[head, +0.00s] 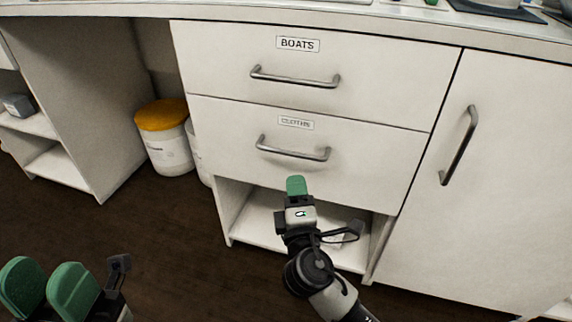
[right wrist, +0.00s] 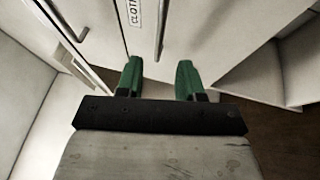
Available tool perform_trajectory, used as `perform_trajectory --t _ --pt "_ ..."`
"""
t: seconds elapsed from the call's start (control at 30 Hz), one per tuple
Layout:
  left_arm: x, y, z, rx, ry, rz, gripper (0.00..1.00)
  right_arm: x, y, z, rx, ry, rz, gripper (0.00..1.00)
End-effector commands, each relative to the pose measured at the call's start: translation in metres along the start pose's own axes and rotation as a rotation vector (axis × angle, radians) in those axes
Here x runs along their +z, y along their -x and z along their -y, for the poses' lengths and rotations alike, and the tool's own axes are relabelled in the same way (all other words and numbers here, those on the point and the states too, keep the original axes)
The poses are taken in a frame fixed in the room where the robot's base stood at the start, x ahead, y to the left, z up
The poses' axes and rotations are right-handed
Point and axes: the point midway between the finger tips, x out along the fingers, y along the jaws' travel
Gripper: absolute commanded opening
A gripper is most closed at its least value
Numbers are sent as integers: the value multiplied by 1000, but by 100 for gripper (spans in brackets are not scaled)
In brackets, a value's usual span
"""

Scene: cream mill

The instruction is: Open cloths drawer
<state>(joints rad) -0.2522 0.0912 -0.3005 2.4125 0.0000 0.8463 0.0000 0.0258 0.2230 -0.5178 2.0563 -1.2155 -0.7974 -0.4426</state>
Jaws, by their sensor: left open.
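The cloths drawer (head: 230,125) is the lower white drawer, labelled CLOTHS, and sits closed, flush with its cabinet. Its grey bar handle (head: 292,149) is bare; it also shows in the right wrist view (right wrist: 161,28), ahead of the fingertips. My right gripper (head: 297,184) is just below this handle, apart from it. In the right wrist view its green fingers (right wrist: 158,70) are spread with nothing between them. My left gripper (head: 48,280) is open and empty at the lower left, far from the drawer.
The closed BOATS drawer (head: 380,86) is above. A cupboard door (head: 500,180) with an upright handle (head: 458,146) is at right. An open shelf (head: 262,222) lies under the cloths drawer. A yellow-lidded bin (head: 165,143) stands left. The dark floor (head: 170,245) in front is clear.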

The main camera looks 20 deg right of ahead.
Motion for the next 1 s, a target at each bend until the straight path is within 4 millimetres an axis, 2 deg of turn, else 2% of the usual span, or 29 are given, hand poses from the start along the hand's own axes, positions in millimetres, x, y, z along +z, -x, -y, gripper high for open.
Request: perform_trajectory --t 0.3,0.5,0.7,0.97,1.0 --pt "4 -3 0 11 -4 -25 43 0 -57 1 1 1 1 37" --pt "6 -6 1 19 -7 -44 43 0 -88 1 -1 0 0 37" --pt "7 -9 0 23 -8 -52 43 0 -101 1 -3 0 0 37" --pt "7 -10 0 23 -8 -51 43 0 -102 1 -4 -1 0 37" --pt "7 -10 0 23 -8 -52 43 0 -102 1 -4 -1 0 32"
